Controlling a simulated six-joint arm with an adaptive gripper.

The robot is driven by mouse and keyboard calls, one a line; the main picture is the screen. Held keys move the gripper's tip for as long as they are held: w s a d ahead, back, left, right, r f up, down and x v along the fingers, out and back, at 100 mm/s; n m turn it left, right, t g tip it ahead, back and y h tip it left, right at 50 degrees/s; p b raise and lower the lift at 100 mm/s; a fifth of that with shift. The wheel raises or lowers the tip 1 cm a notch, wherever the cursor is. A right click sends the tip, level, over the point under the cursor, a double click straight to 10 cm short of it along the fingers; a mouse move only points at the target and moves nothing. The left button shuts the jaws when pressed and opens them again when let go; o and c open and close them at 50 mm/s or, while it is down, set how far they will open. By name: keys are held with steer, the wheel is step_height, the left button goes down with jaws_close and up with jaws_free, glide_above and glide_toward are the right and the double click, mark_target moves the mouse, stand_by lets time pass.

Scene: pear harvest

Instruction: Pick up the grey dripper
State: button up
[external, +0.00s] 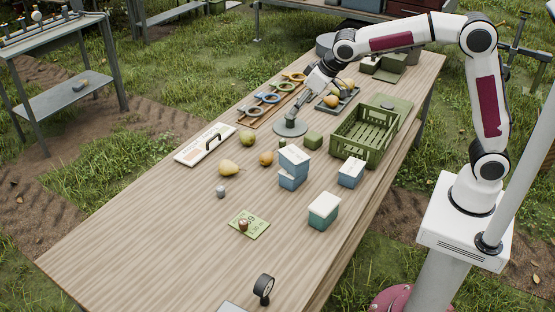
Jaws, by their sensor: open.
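A small grey piece (221,191), which looks like the grey dripper, sits on the wooden table just in front of a yellow pear. My gripper (291,121) is open, low over a round grey disc (283,131) near the middle of the table. It is well behind the grey piece and to its right, not touching it. The fingertips are small and dark here, so whether they touch the disc cannot be told.
Pears (230,169) and an orange fruit (266,159) lie between my gripper and the grey piece. Blue-and-white boxes (292,168) and a green crate (345,147) stand to the right. A green card (260,226) bears a small reddish piece. The front left table is clear.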

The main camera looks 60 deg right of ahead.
steer(key=w+a+f, duration=0.9)
steer(key=w+f, duration=0.1)
steer(key=n, duration=0.1)
glide_toward(221, 188)
steer(key=shift+w+d+f+y, duration=0.4)
steer(key=shift+w+d+f, duration=0.05)
steer(key=shift+f, duration=0.1)
steer(key=shift+x, duration=1.2)
steer(key=shift+w, duration=0.1)
steer(key=shift+w+a+f, duration=0.2)
steer(key=shift+w+f, duration=0.05)
steer(key=shift+f, duration=0.5)
steer(key=shift+w+a+f, duration=0.2)
steer(key=shift+w+f, duration=0.05)
steer(key=shift+f, duration=0.45)
steer(key=shift+x, duration=1)
